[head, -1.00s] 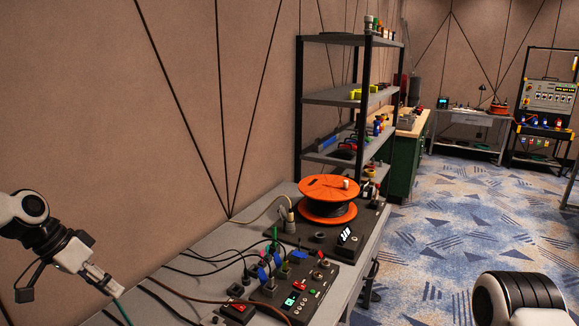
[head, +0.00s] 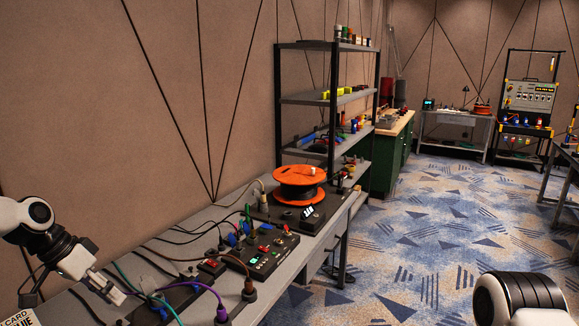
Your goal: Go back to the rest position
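My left gripper (head: 112,292) is at the lower left of the head view, at the end of my white and black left arm. It points right and down, in front of the near end of the grey bench (head: 205,217). Its fingertips look close together, but I cannot tell whether they are shut. Nothing clearly shows as held. Cables pass behind and beside the fingertips, and contact cannot be judged. Of my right arm only a white and black link shows at the lower right; the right gripper is out of view.
The bench carries an orange cable reel (head: 300,174), a black control box (head: 262,254) and several loose cables and plugs, including a purple cable (head: 190,284). A grey shelf rack (head: 325,97) stands behind. Carpeted floor (head: 420,235) to the right is open.

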